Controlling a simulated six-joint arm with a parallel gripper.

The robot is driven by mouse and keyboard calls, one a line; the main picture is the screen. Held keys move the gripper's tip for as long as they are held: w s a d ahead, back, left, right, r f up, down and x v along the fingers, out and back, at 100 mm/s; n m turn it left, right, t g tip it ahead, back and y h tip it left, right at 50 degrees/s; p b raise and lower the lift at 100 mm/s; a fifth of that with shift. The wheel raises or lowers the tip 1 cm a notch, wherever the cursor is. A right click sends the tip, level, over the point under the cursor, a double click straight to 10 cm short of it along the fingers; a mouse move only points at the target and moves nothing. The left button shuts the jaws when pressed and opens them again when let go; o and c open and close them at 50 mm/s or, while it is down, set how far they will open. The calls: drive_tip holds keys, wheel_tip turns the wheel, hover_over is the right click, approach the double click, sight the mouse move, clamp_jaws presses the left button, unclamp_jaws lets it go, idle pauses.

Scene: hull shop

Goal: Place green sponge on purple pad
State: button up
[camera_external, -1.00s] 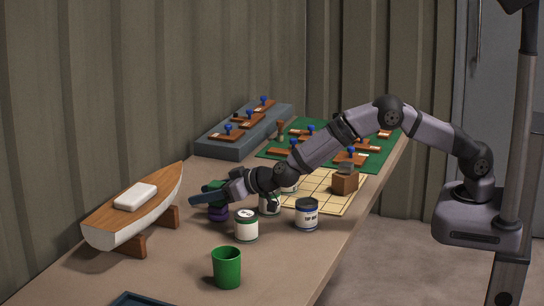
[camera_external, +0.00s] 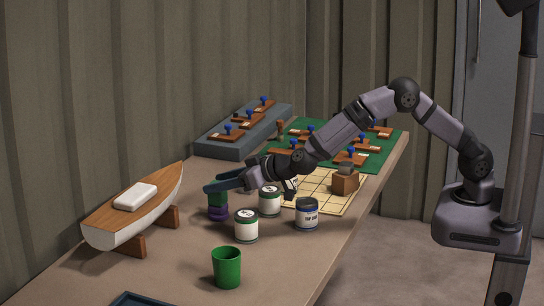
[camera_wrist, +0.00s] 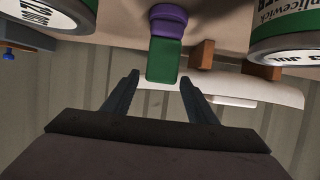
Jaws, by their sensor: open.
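The green sponge (camera_external: 217,197) is a dark green block standing on the purple pad (camera_external: 217,213), a short rounded purple piece on the bench. The wrist view, which looks upside down, shows the green sponge (camera_wrist: 162,62) touching the purple pad (camera_wrist: 168,20). My gripper (camera_external: 210,187) is at the sponge's upper end, with its fingers partly covering it in the external view. In the wrist view the fingers of my gripper (camera_wrist: 160,78) are spread, with a gap on either side of the sponge's end.
White-and-green cans (camera_external: 246,226) (camera_external: 270,202) and a blue-labelled can (camera_external: 307,215) stand close to the right. A green cup (camera_external: 227,268) is in front. A model boat hull (camera_external: 110,228) on wooden cradles carries a white block (camera_external: 136,196) at left. A gridded board (camera_external: 320,200) lies behind.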

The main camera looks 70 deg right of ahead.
drive_tip(key=shift+r+p, duration=0.6)
drive_tip(key=shift+r, duration=1.95)
drive_tip(key=shift+s+d+r, duration=0.1)
drive_tip(key=shift+d+r, duration=0.05)
drive_tip(key=shift+r, duration=0.05)
drive_tip(key=s+d+f+g+p, duration=0.1)
drive_tip(key=s+d+g+p, duration=0.2)
drive_tip(key=s+d, duration=0.4)
drive_tip(key=s+d+f+g+p, duration=0.1)
drive_tip(key=s+d+g+p, duration=0.2)
drive_tip(key=s, duration=1.9)
drive_tip(key=s+d+f+g+p, duration=0.1)
drive_tip(key=s+d+g+p, duration=0.2)
drive_tip(key=s+d+g, duration=0.4)
drive_tip(key=s+d, duration=0.4)
drive_tip(key=s, duration=0.4)
drive_tip(key=shift+s+d+g, duration=0.15)
drive_tip(key=shift+d+g, duration=0.05)
drive_tip(key=shift+g, duration=0.1)
